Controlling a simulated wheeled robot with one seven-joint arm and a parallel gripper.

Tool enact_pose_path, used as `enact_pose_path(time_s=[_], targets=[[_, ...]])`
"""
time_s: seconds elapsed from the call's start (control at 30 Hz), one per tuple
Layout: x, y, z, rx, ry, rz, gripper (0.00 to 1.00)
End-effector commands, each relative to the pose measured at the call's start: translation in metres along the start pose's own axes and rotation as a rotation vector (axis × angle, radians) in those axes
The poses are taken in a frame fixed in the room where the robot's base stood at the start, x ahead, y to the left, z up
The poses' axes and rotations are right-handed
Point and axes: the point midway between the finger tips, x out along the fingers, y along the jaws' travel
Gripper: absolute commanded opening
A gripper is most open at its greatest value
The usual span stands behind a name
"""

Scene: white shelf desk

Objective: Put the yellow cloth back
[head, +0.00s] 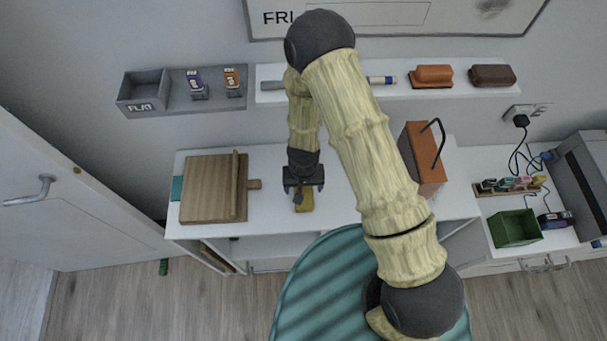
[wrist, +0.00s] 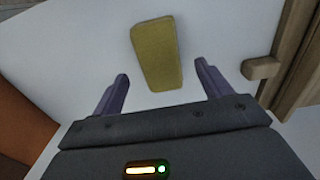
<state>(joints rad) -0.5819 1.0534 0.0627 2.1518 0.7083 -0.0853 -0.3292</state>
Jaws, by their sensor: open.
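The yellow cloth (head: 304,203) is a small folded piece lying on the top of the white shelf desk (head: 345,207), near its front edge in the head view. In the wrist view the cloth (wrist: 156,53) lies flat on the white surface, just beyond the fingertips and between their lines. My gripper (head: 302,188) hangs over the desk top at the cloth, partly covering it in the head view. Its two fingers are spread apart with nothing between them in the wrist view (wrist: 162,72).
A wooden board with a handle (head: 212,190) lies left of the gripper. An orange box with a black handle (head: 424,158) stands to the right. Behind, a white wall ledge (head: 350,87) holds orange and brown blocks (head: 432,76). A grey bin (head: 144,92) marked FLAT is at left.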

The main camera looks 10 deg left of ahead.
Motion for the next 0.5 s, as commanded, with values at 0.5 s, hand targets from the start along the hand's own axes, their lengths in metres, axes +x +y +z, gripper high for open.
enact_pose_path(time_s=[0.5], targets=[[-0.074, -0.001, -0.001, -0.002, 0.004, -0.001, 0.77]])
